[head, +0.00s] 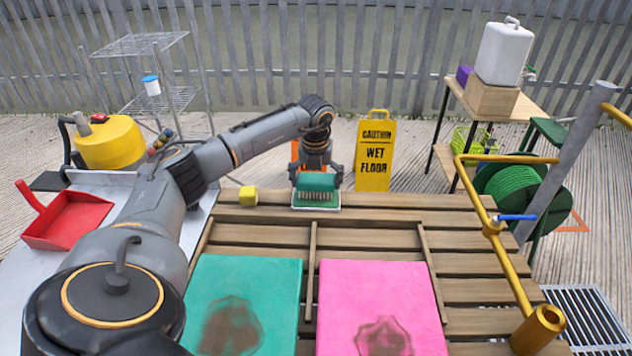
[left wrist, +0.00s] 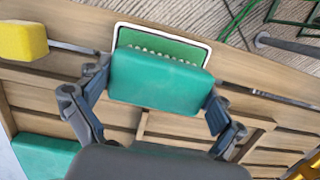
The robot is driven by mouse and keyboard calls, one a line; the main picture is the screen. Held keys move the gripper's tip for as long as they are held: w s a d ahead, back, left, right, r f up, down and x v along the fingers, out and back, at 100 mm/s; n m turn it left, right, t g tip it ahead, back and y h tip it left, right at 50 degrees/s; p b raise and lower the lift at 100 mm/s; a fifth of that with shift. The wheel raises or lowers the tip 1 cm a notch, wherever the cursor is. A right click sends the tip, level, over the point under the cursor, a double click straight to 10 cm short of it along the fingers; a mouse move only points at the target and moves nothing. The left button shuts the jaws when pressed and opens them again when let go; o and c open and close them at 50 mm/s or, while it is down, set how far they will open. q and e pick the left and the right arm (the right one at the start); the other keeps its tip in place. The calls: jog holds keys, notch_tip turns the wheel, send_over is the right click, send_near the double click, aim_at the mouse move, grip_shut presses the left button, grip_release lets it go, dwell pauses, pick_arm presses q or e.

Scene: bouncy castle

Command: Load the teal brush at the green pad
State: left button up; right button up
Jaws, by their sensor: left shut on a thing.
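The teal brush (head: 315,182) is a block with pale bristles pointing down. My left gripper (head: 316,172) is shut on it, and in the left wrist view the fingers grip the ends of the brush (left wrist: 160,82). The green pad (head: 330,207), in a white-rimmed tray, lies directly under the brush at the far edge of the slatted wooden table. It also shows in the left wrist view (left wrist: 185,48), partly hidden by the brush. The bristles are at or just above the pad; I cannot tell whether they touch. My right gripper is not in view.
A yellow block (head: 247,195) sits left of the pad. Teal (head: 260,275) and pink (head: 370,285) panels with dark stains lie nearer. A yellow wet-floor sign (head: 376,155) stands behind the table. A yellow pipe (head: 480,215) rises on the right. A red dustpan (head: 70,220) lies left.

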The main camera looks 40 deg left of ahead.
aim_at(317, 176)
pick_arm(q)
jog(key=shift+f, duration=0.1)
jog(key=shift+f, duration=0.4)
dwell(0.4)
dwell(0.9)
dwell(0.4)
notch_tip(317, 176, up, 7)
jog(key=p, duration=0.5)
jog(key=shift+p, duration=0.3)
jog(key=shift+d, duration=0.1)
dwell(0.6)
